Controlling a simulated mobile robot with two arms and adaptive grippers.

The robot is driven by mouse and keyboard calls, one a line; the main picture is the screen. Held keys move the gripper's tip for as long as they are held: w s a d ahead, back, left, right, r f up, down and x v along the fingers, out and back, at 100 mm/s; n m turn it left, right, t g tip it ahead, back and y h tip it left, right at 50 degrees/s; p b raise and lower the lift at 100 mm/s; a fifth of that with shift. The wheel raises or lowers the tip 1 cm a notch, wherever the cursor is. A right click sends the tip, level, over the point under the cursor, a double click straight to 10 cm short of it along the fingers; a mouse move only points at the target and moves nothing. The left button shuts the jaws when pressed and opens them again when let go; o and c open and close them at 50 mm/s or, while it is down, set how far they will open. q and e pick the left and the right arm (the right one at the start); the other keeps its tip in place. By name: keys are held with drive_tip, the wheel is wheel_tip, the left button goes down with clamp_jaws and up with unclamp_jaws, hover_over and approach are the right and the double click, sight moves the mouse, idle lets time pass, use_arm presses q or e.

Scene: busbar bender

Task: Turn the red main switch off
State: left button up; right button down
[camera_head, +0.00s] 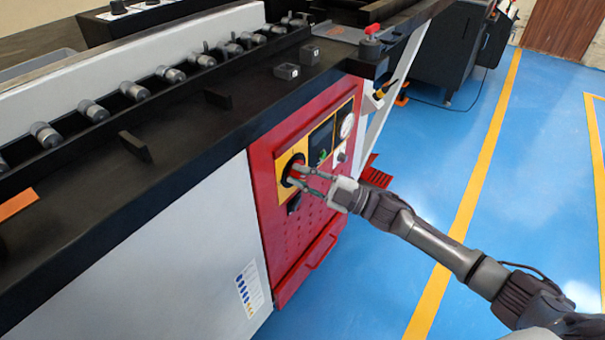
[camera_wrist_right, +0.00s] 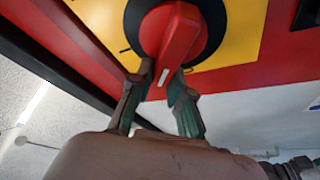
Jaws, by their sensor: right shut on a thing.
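The red main switch (camera_wrist_right: 172,38) is a rotary knob on a black round base, set in a yellow plate (camera_wrist_right: 243,35) on the machine's red front panel. In the right wrist view, the knob's handle, with a white mark, lies tilted between the fingers of my right gripper (camera_wrist_right: 163,88). The gripper is shut on the handle's lower end. In the head view, my right gripper (camera_head: 297,178) reaches the switch from the right, and its fingers hide part of the knob. My left gripper is not in view.
The red panel (camera_head: 262,190) also carries a dark display (camera_head: 321,141) and a round gauge (camera_head: 347,126). The black machine bed (camera_head: 190,130) overhangs above it. A red-topped knob (camera_head: 372,31) stands at the bed's corner. The blue floor (camera_head: 440,150) to the right is open.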

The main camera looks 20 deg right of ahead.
drive_tip(key=n, duration=0.1)
drive_tip(key=f+n+g, duration=0.1)
drive_tip(key=n, duration=0.1)
drive_tip(key=n+g+h, duration=0.1)
drive_tip(key=shift+f+n, duration=0.25)
drive_tip(key=shift+n, duration=0.15)
drive_tip(key=n, duration=0.2)
drive_tip(key=shift+f+n+g+h+p, duration=0.2)
drive_tip(key=shift+n+g+h+p, duration=0.1)
drive_tip(key=shift+p, duration=0.05)
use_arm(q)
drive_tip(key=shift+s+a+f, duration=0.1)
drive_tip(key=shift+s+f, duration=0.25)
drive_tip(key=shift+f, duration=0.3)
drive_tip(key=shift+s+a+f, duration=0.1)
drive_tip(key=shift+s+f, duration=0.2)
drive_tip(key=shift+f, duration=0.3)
use_arm(e)
drive_tip(key=shift+n, duration=0.6)
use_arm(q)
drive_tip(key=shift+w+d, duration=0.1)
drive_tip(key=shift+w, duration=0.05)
